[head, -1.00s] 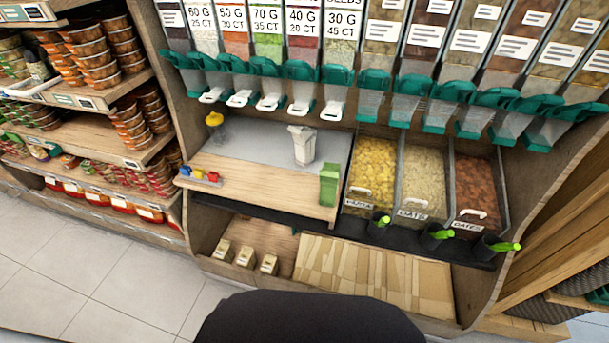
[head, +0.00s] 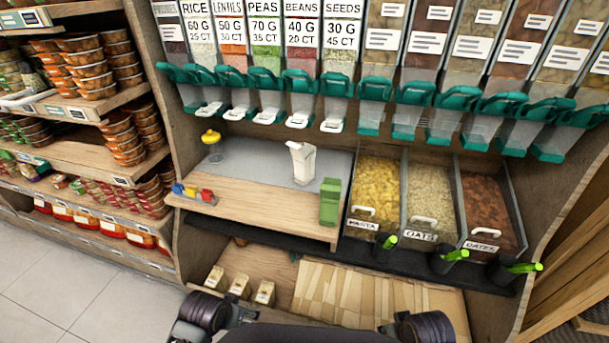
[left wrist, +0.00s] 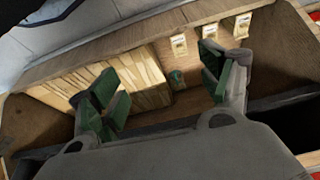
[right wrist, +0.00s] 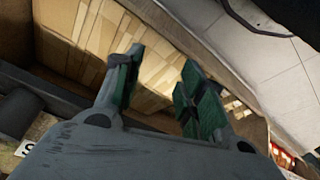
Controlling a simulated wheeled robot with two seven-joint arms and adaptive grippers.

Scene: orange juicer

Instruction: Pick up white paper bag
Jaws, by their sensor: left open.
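A white, upright, bag-like object (head: 302,162) stands on the grey back part of the counter; I cannot tell for sure that it is paper. Several small pale packets with labels (head: 240,284) stand in a row on the lower shelf. These packets also show at the top of the left wrist view (left wrist: 212,32). My left gripper (left wrist: 160,75) is open and empty, with green pads apart, above the lower shelf and short of the packets. My right gripper (right wrist: 162,62) is open and empty above tan flat sheets (right wrist: 90,40). Fingertips are not clear in the head view.
Flat tan sheets (head: 370,290) cover the right of the lower shelf. A wooden counter (head: 260,205) holds a green box (head: 329,202) and a yellow-topped item (head: 211,140). Food bins (head: 375,185) stand to the right, dispensers above. Stacked tubs fill the left shelves.

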